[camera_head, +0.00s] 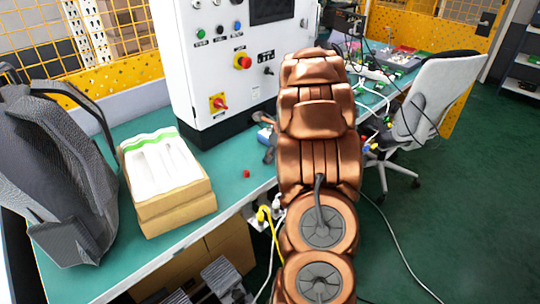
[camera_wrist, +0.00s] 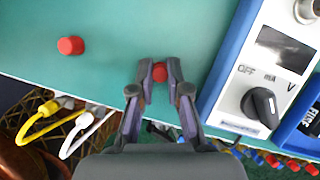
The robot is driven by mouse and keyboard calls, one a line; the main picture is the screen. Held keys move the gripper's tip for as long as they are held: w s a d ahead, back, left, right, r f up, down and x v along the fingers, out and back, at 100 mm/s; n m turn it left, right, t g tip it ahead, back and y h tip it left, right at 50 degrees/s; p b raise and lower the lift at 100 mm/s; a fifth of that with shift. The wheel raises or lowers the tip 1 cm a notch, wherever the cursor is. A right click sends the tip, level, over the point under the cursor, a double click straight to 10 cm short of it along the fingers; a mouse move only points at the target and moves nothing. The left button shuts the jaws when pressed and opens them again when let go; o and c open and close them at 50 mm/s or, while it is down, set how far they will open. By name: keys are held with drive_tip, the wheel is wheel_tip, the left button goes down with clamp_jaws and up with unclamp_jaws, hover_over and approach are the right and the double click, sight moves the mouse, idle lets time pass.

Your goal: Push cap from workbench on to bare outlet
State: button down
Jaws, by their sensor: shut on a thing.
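My gripper (camera_wrist: 160,74) is shut on a small red cap (camera_wrist: 160,71), which shows between the two fingertips in the wrist view. I cannot tell whether this cap touches the green workbench (camera_wrist: 120,25) or is just above it. A second red cap (camera_wrist: 71,46) stands on the bench to the left, apart from the gripper; it also shows in the head view (camera_head: 246,173). In the head view my gripper (camera_head: 268,148) is partly hidden by my arm, and the held cap is hidden. I cannot make out a bare outlet in either view.
A blue-edged meter (camera_wrist: 265,70) with a black knob lies close right of the gripper. Yellow (camera_wrist: 38,118) and white (camera_wrist: 80,132) cables plug in along the bench's front edge. A control cabinet (camera_head: 205,60), a box (camera_head: 165,185) and a backpack (camera_head: 55,170) stand on the left.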

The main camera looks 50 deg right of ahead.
drive_tip(key=shift+r+p, duration=1.15)
drive_tip(key=shift+p, duration=0.05)
idle(1.1)
drive_tip(key=shift+r+p, duration=1.9)
drive_tip(key=shift+a, duration=0.1)
